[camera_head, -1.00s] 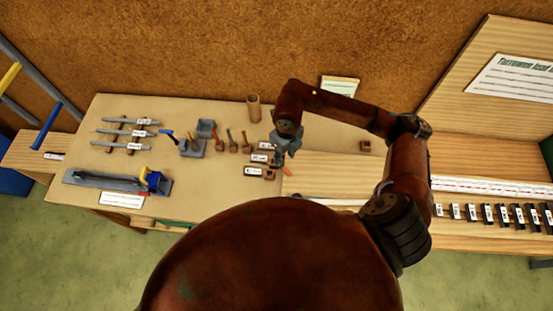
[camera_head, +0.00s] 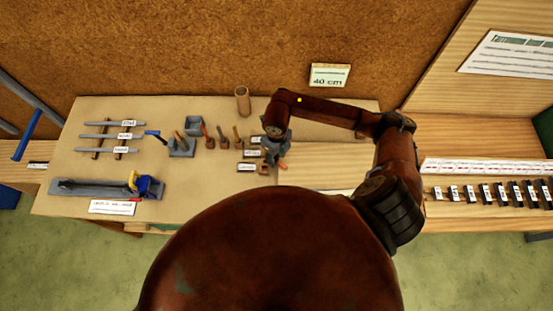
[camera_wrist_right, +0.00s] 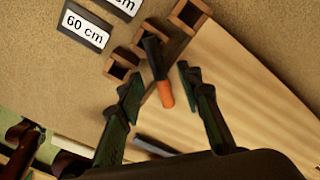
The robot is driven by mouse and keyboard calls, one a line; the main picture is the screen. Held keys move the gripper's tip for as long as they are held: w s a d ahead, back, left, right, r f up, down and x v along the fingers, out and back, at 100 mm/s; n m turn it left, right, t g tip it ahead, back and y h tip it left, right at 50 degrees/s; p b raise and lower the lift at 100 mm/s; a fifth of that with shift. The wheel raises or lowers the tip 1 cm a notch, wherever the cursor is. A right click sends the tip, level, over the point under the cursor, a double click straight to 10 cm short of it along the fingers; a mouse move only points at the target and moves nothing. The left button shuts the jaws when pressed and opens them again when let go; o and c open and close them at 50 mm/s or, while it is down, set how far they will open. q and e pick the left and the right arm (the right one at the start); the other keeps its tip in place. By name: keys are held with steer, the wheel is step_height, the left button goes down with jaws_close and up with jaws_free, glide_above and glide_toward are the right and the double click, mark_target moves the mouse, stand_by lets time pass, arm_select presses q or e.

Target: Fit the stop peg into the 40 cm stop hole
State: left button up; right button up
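A black peg with an orange end (camera_wrist_right: 165,92) shows between the fingers of my right gripper (camera_wrist_right: 160,76) in the right wrist view. The fingers are apart, with gaps on both sides of the peg. In the head view my right gripper (camera_head: 277,156) is over the bench beside the labels, with the orange end (camera_head: 283,165) just below it. Small wooden blocks with square holes (camera_wrist_right: 120,66) stand beside labels; one label reads 60 cm (camera_wrist_right: 83,25). The peg overlaps the middle block (camera_wrist_right: 146,31); contact is unclear. Another label is cut off. My left gripper is out of view.
A card reading 40 cm (camera_head: 330,75) stands behind the bench (camera_head: 100,160). Left are grey bars on racks (camera_head: 102,135), upright tools (camera_head: 222,138) and a long grey tool with a blue-yellow end (camera_head: 100,188). A wooden cup (camera_head: 242,100) stands at the back.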

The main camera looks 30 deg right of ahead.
steer(key=shift+f, duration=0.5)
jaws_close()
